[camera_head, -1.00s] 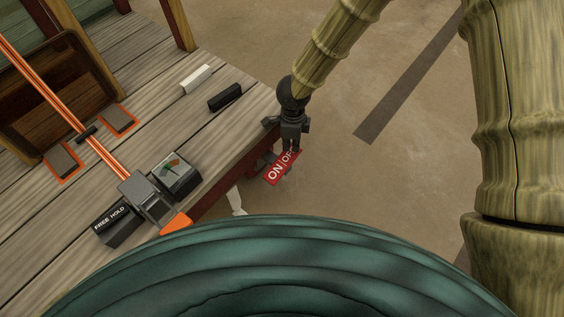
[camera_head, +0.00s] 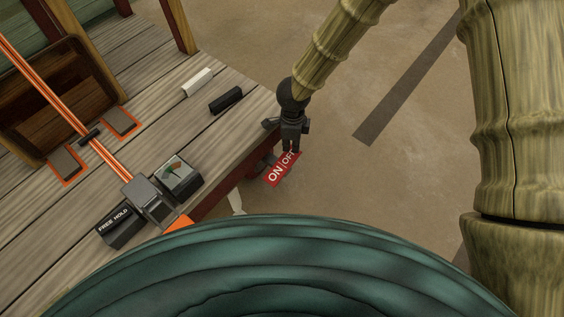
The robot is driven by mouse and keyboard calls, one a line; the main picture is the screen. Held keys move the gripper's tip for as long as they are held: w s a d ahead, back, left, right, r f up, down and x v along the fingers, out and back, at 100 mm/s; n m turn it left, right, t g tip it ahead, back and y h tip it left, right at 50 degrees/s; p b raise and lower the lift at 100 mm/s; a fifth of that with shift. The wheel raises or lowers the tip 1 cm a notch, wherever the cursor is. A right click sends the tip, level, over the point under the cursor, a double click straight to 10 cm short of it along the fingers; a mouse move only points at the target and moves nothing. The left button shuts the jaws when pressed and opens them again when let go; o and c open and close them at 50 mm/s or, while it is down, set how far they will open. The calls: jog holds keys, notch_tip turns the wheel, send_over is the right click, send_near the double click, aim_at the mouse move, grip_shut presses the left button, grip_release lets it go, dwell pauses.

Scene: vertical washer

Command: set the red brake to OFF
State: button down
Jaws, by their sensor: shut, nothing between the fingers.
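The red brake plate (camera_head: 276,175) with white ON and OFF lettering juts out from the bench's edge. ON is at its lower left and OFF at its upper right, partly hidden. My gripper (camera_head: 291,148) is shut and empty, pointing down at the OFF end of the plate. I cannot tell whether the fingertips touch it. The brake's lever is not clearly visible; a dark part (camera_head: 262,163) sits between the plate and the bench.
The wooden bench (camera_head: 150,110) carries a gauge box (camera_head: 179,178), a grey clamp block (camera_head: 150,200) on an orange strap, a FREE/HOLD switch box (camera_head: 118,225), and white (camera_head: 197,82) and black (camera_head: 226,100) bars. Open floor lies right of the bench.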

jog(key=shift+r+p, duration=2.9)
jog(key=shift+p, duration=0.5)
jog(key=shift+d+f, duration=0.1)
jog(key=s+d+f+n+h, duration=0.1)
jog(key=s+d+f+n, duration=0.45)
jog(key=d, duration=0.25)
jog(key=s+d+f+n+h, duration=0.1)
jog(key=s+d+f+n, duration=0.3)
jog(key=s+d, duration=0.4)
jog(key=s+d+n+y, duration=0.1)
jog(key=s+d+n, duration=0.2)
jog(key=s+n, duration=0.35)
jog(key=s+d+n+y, duration=0.1)
jog(key=s+d+n, duration=0.25)
jog(key=s, duration=0.65)
notch_tip(320, 180, up, 37)
jog(key=p, duration=3.8)
jog(key=shift+w+m, duration=0.15)
jog(key=shift+m, duration=0.2)
